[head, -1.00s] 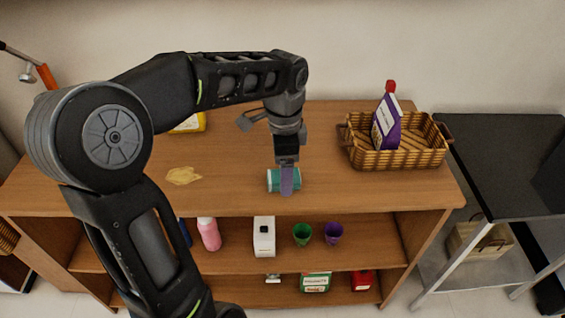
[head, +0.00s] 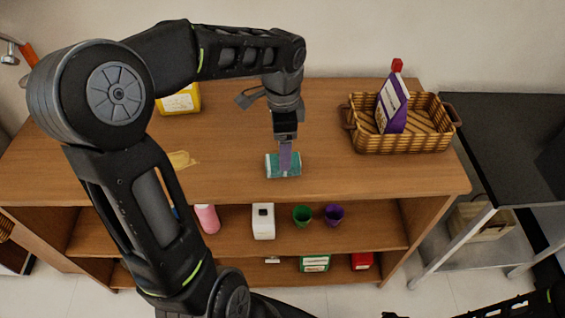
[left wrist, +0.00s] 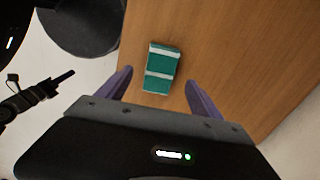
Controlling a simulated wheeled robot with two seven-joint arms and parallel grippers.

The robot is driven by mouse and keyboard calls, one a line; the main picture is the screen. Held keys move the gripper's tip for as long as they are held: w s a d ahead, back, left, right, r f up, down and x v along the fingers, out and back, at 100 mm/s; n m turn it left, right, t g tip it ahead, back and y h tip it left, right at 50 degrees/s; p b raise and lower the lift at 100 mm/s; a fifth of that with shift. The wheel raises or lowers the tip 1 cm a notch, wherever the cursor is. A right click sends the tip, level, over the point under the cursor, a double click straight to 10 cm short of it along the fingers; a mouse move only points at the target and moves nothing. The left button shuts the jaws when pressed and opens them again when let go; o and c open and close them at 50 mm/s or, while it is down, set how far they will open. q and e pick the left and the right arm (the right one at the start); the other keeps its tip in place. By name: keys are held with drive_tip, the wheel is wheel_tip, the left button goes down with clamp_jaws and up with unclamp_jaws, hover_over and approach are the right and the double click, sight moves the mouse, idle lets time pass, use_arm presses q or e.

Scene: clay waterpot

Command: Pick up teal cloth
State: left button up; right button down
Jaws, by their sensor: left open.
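The teal cloth (head: 291,168) is a small folded bundle with white stripes. It lies on the wooden top near the front edge. In the left wrist view the teal cloth (left wrist: 161,72) lies ahead of the fingertips, in line with the gap between them. My left gripper (head: 285,168) points down over the cloth, and its purple finger hides the cloth's middle. In the left wrist view my left gripper (left wrist: 158,90) is open with nothing between its fingers. Part of my right arm shows at the lower right of the head view; its fingers cannot be made out.
A wicker basket (head: 420,145) with a purple-and-white package (head: 392,105) stands to the right. A yellow cloth (head: 182,160) and a yellow container (head: 180,101) are at left. The shelf below holds a pink bottle (head: 207,218), a white box (head: 263,221) and green and purple cups.

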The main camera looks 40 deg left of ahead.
use_arm(q)
wheel_tip(320, 180, down, 5)
drive_tip(key=shift+f+p, duration=0.1)
drive_tip(key=shift+p, duration=0.3)
drive_tip(key=shift+c, duration=0.4)
drive_tip(key=c, duration=1.3)
